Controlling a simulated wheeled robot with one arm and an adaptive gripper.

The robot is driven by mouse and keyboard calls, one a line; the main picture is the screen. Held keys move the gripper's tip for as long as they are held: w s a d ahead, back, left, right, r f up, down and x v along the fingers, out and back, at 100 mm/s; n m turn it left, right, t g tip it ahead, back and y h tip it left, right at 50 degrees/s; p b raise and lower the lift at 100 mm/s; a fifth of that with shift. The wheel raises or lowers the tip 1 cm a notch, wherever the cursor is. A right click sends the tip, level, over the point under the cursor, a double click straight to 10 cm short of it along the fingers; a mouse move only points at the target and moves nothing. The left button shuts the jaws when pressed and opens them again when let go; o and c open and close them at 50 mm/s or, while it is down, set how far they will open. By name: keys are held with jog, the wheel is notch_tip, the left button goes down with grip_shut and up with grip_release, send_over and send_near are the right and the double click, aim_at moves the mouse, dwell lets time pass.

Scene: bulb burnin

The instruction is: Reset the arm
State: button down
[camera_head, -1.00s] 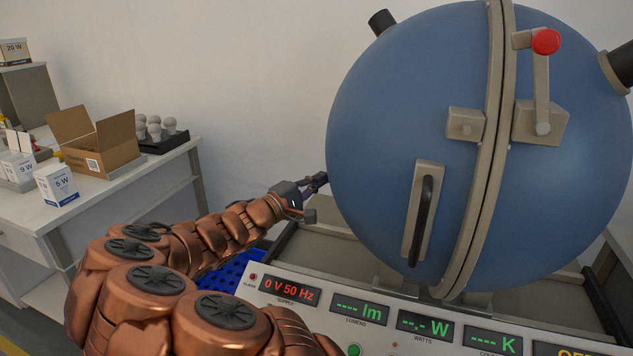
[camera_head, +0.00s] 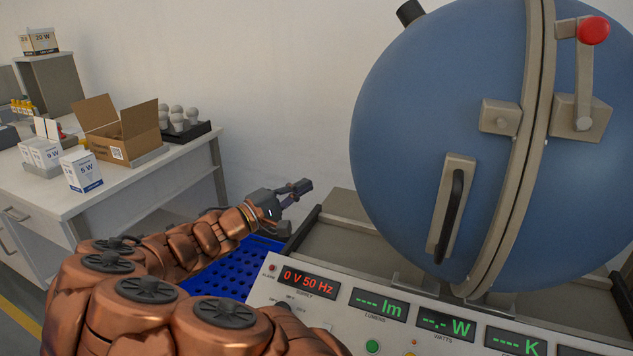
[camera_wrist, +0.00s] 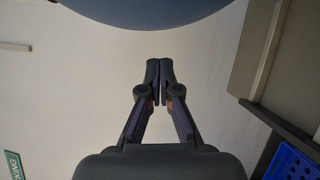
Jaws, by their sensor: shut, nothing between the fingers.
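My gripper (camera_head: 304,187) is shut and empty at the end of my copper-coloured arm, in the middle of the head view. It is in the air just left of the large blue sphere (camera_head: 430,120), apart from it. In the wrist view the two fingers of my gripper (camera_wrist: 159,80) meet at their tips with nothing between them. The blue sphere (camera_wrist: 155,12) shows along the top edge of the wrist view.
A control panel (camera_head: 335,312) with lit displays stands in front of the sphere. A blue perforated tray (camera_head: 225,275) lies beside my arm. At left, a white table (camera_head: 150,188) holds an open cardboard box (camera_head: 130,140), small bulb boxes (camera_head: 82,172) and a dark bulb tray (camera_head: 185,133).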

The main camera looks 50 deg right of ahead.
jog(key=shift+v, duration=1.55)
jog(key=shift+s, duration=0.1)
jog(key=s+a+f+m+g+y, duration=0.1)
jog(key=s+a+f+m+y, duration=0.2)
jog(key=s, duration=0.5)
jog(key=s+a+f+g+y, duration=0.1)
jog(key=s+a+f+y, duration=0.25)
jog(key=s+y, duration=0.3)
jog(key=s+a+f+n+t+y, duration=0.1)
jog(key=s+a+f+y, duration=0.15)
jog(key=a, duration=0.55)
jog(key=s+a+f+n+t+y, duration=0.15)
jog(key=s+a+y, duration=0.25)
jog(key=a, duration=0.4)
jog(key=s+a+f+n+y, duration=0.1)
jog(key=s+a+f+y, duration=0.2)
jog(key=a, duration=0.4)
notch_tip(320, 180, up, 17)
jog(key=w+t+p, duration=0.1)
jog(key=p, duration=1.5)
jog(key=shift+w+a+r, duration=0.15)
jog(key=shift+a, duration=0.15)
jog(key=shift+t, duration=0.25)
